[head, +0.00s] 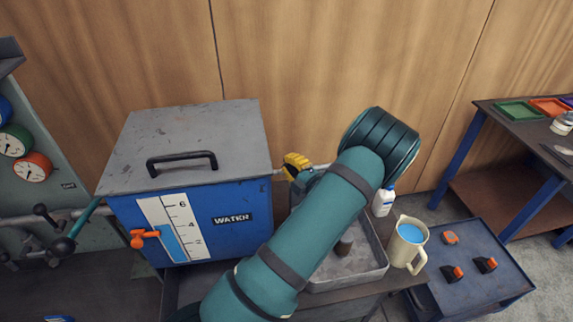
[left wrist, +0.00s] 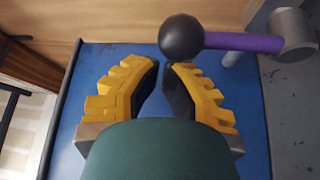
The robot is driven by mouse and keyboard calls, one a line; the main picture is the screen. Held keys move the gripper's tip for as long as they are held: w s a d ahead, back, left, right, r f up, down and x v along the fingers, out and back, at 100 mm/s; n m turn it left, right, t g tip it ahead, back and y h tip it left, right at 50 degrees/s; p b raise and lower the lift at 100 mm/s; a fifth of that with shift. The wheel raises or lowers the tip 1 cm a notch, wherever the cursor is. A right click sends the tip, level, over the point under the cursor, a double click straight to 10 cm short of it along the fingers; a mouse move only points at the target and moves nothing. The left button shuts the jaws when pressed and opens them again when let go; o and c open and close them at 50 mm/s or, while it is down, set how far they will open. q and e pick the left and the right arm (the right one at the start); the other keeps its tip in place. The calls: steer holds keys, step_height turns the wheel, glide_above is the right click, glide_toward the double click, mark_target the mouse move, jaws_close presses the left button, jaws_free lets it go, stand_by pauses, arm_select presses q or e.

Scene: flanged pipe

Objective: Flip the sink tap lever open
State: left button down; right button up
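The lever shows best in the left wrist view, as a purple bar (left wrist: 243,42) with a black ball knob (left wrist: 181,37) at its left end. Its right end meets a grey fitting (left wrist: 293,35). My left gripper (left wrist: 161,66) has its yellow fingertips drawn almost together, with a thin gap and nothing held between them. The knob is just beyond the tips, at the right finger; contact cannot be told. In the head view my left gripper (head: 297,163) is right of the water tank, above the grey sink basin (head: 376,272). My arm hides much of the tap and basin. My right gripper is out of view.
The blue water tank (head: 238,248) with a grey lid stands close left of my gripper. A cream jug (head: 418,262) of blue liquid and a white bottle (head: 384,203) are right of the basin. A wooden wall (head: 320,60) is behind.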

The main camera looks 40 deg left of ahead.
arm_select(q)
steer(key=shift+w+d, duration=0.1)
steer(key=shift+d, duration=0.05)
steer(key=shift+w+d+m+b, duration=0.1)
steer(key=shift+w+m+b, duration=0.1)
steer(key=shift+m+b, duration=0.15)
steer(key=shift+w+d+r+m, duration=0.1)
steer(key=shift+w+d+m, duration=0.1)
steer(key=shift+m, duration=0.15)
steer(key=w+d+f+m+t+h+b, duration=0.3)
steer(key=m+t, duration=0.5)
steer(key=m, duration=0.9)
steer(key=w+d+f+m+t+h+b, duration=0.3)
steer(key=m+t, duration=0.5)
steer(key=m, duration=0.9)
steer(key=shift+w+d+f+m+h, duration=0.3)
steer(key=shift+w+d+f+h, duration=0.25)
steer(key=shift+w+h, duration=0.7)
steer(key=shift+w+f, duration=0.1)
steer(key=shift+w, duration=0.1)
